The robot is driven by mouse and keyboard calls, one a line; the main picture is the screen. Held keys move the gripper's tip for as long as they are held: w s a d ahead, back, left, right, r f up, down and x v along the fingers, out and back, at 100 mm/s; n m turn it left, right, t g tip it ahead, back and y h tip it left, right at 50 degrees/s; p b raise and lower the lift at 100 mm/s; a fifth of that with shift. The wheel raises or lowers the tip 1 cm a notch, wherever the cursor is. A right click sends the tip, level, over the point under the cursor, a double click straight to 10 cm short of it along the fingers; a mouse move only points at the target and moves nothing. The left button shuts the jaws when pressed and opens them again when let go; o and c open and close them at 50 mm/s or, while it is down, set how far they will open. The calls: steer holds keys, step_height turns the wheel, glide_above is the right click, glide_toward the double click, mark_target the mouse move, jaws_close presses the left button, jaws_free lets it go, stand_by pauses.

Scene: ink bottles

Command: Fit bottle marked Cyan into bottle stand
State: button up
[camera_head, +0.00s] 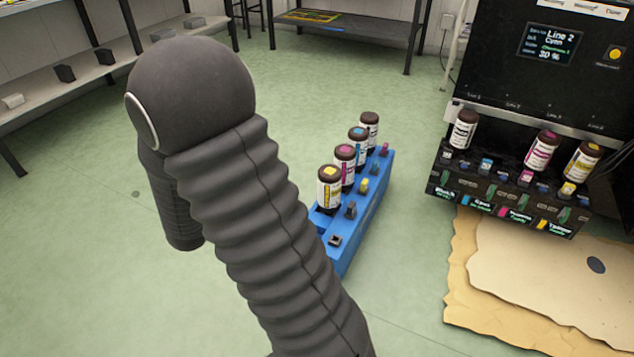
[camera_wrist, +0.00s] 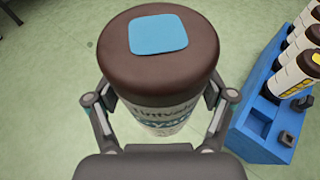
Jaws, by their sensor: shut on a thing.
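My gripper (camera_wrist: 160,112) is shut around the bottle marked Cyan (camera_wrist: 150,78) in the wrist view. That bottle has a brown cap with a light blue square and a white label, partly hidden by the fingers. It is held above the green floor, left of a blue stand (camera_wrist: 251,127). In the head view my arm hides the gripper and the held bottle. There the blue stand (camera_head: 352,252) holds a row of bottles, with yellow, magenta, blue and dark markings.
A black machine (camera_head: 545,75) stands at right, its screen reading Line 2. Its lower rack (camera_head: 472,190) holds black (camera_head: 463,130), magenta (camera_head: 541,152) and yellow (camera_head: 581,163) bottles, with a gap at the blue-marked place. Cardboard (camera_head: 540,275) lies below. Shelves (camera_head: 90,80) line the back.

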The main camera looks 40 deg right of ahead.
steer(key=s+d+f+m+g+h+b, duration=0.1)
steer(key=d+m+g+h, duration=0.5)
steer(key=d, duration=0.9)
steer(key=shift+d+f+m, duration=0.25)
steer(key=shift+d+m, duration=0.15)
steer(key=shift+m, duration=0.2)
steer(key=s+d+m+g, duration=0.1)
steer(key=d, duration=0.1)
steer(key=s+d+f+m+g+h, duration=0.1)
steer(key=d+g, duration=0.1)
steer(key=s+d+f+m+g+b, duration=0.1)
steer(key=s+d+m+g, duration=0.1)
steer(key=shift+d+f, duration=0.1)
steer(key=shift+d, duration=0.1)
steer(key=s+d+f+m+g+b, duration=0.1)
steer(key=s+f+m+g, duration=0.1)
steer(key=f, duration=0.1)
steer(key=s+d+f+m+g+b, duration=0.2)
steer(key=f, duration=0.1)
steer(key=s+d+f+m+g+b, duration=0.1)
steer(key=s+f+g, duration=0.1)
steer(key=f, duration=0.1)
steer(key=shift+s+d+m+g+y+b, duration=0.2)
steer(key=shift+m+g+y+b, duration=0.1)
steer(key=shift+m+g+y, duration=0.1)
steer(key=shift+a+r+p, duration=0.1)
steer(key=shift+a+p, duration=0.05)
steer(key=shift+p, duration=0.2)
